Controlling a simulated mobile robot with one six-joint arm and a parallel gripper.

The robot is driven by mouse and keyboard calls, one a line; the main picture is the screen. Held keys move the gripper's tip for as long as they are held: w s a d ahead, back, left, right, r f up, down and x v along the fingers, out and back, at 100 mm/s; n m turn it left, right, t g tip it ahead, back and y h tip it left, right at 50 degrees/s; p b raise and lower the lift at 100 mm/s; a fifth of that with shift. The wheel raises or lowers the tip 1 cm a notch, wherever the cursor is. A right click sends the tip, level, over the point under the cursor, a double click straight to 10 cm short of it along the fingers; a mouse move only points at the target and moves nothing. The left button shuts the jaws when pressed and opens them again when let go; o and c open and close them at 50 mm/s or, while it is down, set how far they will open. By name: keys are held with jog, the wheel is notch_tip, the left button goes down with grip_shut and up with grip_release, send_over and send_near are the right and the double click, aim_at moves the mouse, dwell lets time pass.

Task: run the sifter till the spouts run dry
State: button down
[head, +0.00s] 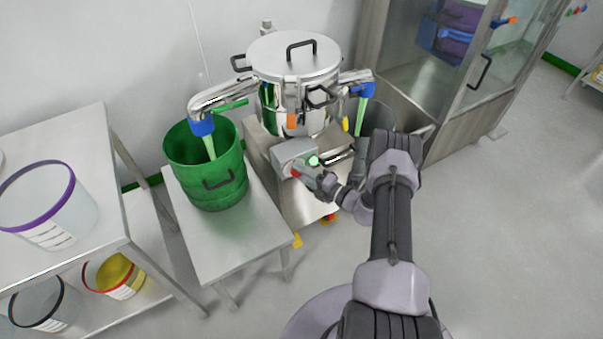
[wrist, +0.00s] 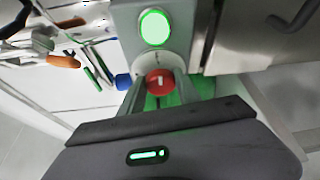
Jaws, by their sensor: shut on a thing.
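The steel sifter (head: 295,85) stands on a cabinet, lid on. Its left spout (head: 203,125) has a blue end, with a pale green stream (head: 209,146) falling into the green bucket (head: 217,192). The right spout (head: 364,89) also has a blue end, with a pale green stream (head: 361,113) below it into a grey bin (head: 378,118), partly hidden by my arm. On the control box (head: 291,152) the green light (wrist: 155,27) is lit. My gripper (head: 303,174) is shut on the red knob (wrist: 160,81) below the light. The knob's white mark looks upright.
A bench (head: 226,237) holds the green bucket. At left, a shelf rack (head: 75,262) carries a purple-rimmed tub (head: 45,207) and other tubs below. A glass-doored cabinet (head: 450,85) stands at right. The floor at right is clear.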

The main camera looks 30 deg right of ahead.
dwell(0.3)
jog(key=c, duration=0.9)
grip_release()
jog(key=shift+o, duration=0.2)
jog(key=f+p+v, duration=0.1)
jog(key=p+v, duration=0.4)
jog(key=v, duration=1.2)
jog(key=shift+s+r, duration=0.2)
jog(key=shift+r, duration=0.2)
jog(key=shift+d, duration=0.1)
